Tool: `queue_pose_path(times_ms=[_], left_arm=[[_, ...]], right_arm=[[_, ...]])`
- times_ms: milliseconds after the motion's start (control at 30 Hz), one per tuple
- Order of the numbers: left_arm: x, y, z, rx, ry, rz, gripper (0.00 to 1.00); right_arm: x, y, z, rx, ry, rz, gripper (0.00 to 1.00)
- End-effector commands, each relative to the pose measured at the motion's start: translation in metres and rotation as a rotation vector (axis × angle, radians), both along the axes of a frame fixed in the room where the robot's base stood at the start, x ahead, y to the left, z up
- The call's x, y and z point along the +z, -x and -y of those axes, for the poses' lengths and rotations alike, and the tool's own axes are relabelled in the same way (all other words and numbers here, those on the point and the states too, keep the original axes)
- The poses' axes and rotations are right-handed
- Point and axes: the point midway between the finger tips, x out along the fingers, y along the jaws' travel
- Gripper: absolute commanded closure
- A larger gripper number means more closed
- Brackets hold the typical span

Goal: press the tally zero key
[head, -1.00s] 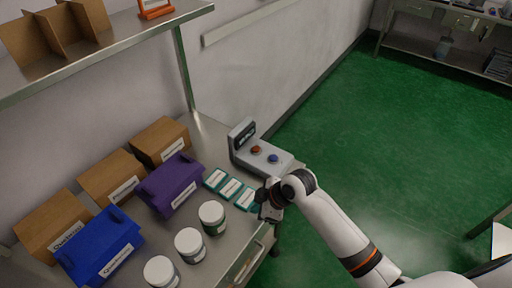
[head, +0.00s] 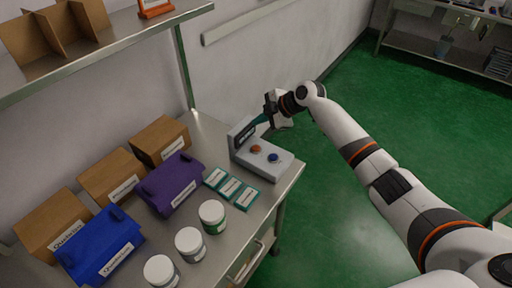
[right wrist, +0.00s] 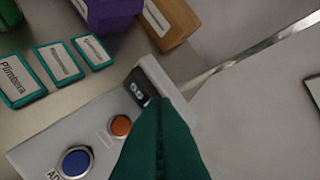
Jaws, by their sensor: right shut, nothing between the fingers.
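The grey applicator (head: 276,170) stands on the bench's right end. Its upright display block (head: 241,134) is at the back, with an orange-red button (head: 255,149) and a blue button (head: 273,157) on the flat body. In the right wrist view the display (right wrist: 139,87), orange button (right wrist: 120,126) and blue button (right wrist: 77,162) show; lettering beside the blue button is cut off. No readable label marks the zero key. My right gripper (head: 258,120) is shut and empty, its teal fingers (right wrist: 161,112) at the display block; contact cannot be told. My left gripper is out of view.
Several flat teal-edged packs (head: 230,188) lie left of the applicator. White-lidded jars (head: 189,242), a purple bin (head: 172,185), a blue bin (head: 98,245) and cardboard boxes (head: 160,140) fill the bench's left. A shelf (head: 110,45) hangs above. The wall is behind.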

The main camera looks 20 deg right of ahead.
Motion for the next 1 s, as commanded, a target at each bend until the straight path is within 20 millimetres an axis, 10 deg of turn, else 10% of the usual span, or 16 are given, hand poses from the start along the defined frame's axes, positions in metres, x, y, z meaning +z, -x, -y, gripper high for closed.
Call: queue_pose_path(times_ms=[1000], left_arm=[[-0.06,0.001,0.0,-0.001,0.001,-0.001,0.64]], right_arm=[[-0.09,0.0,-0.001,0.0,0.0,-0.001,1.0]])
